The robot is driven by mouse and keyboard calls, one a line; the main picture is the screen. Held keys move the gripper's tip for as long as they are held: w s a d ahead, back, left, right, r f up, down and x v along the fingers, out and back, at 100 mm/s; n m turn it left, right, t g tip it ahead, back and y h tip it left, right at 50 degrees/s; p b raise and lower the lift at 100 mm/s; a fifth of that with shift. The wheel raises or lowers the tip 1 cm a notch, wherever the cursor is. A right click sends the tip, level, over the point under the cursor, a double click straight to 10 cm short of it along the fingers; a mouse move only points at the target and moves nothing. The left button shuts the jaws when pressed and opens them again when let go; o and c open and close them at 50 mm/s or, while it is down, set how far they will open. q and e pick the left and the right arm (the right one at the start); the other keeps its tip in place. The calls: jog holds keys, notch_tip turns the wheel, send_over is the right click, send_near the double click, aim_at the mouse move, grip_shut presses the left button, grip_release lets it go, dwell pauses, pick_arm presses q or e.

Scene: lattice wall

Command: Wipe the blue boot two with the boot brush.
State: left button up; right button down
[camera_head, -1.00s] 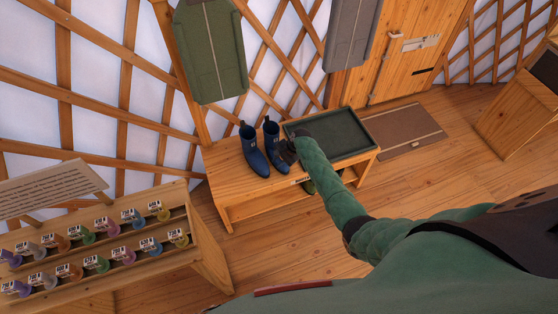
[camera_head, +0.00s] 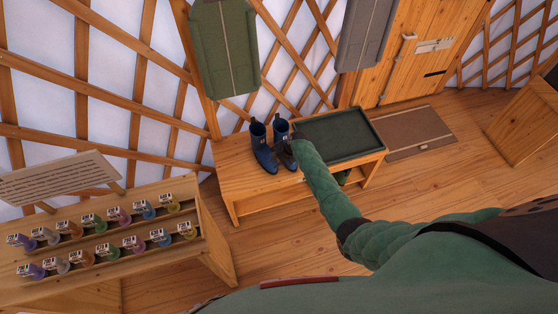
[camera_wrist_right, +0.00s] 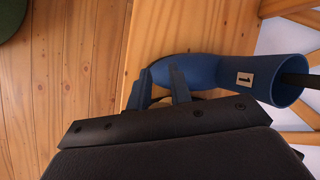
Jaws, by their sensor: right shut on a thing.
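Two blue boots stand upright side by side on the wooden bench (camera_head: 228,178): the left boot (camera_head: 260,150) and the right boot (camera_head: 281,129). My right gripper (camera_head: 288,154) is at the right boot's foot and covers most of it. The right wrist view shows my gripper (camera_wrist_right: 164,88) close over a blue boot (camera_wrist_right: 205,68) whose label looks like 1; I cannot tell which boot of the pair this is. The gripper is shut on the boot brush, mostly hidden behind the fingers and hand. My left gripper is out of view.
A dark green tray (camera_head: 340,136) lies on the bench right of the boots. A rack (camera_head: 105,240) of small coloured items stands at the left. A brown mat (camera_head: 414,133) lies by the door. Open floor lies in front of the bench.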

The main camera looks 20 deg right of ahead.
jog(key=shift+s+a+f, duration=0.1)
jog(key=shift+a, duration=0.1)
jog(key=shift+d+f, duration=0.1)
jog(key=shift+d, duration=0.05)
jog(key=shift+w+d+p, duration=0.2)
jog(key=shift+d, duration=1.35)
jog(key=shift+w+d+p, duration=0.15)
jog(key=shift+d, duration=1.4)
notch_tip(320, 180, up, 5)
jog(key=p, duration=0.3)
jog(key=shift+w+a, duration=0.1)
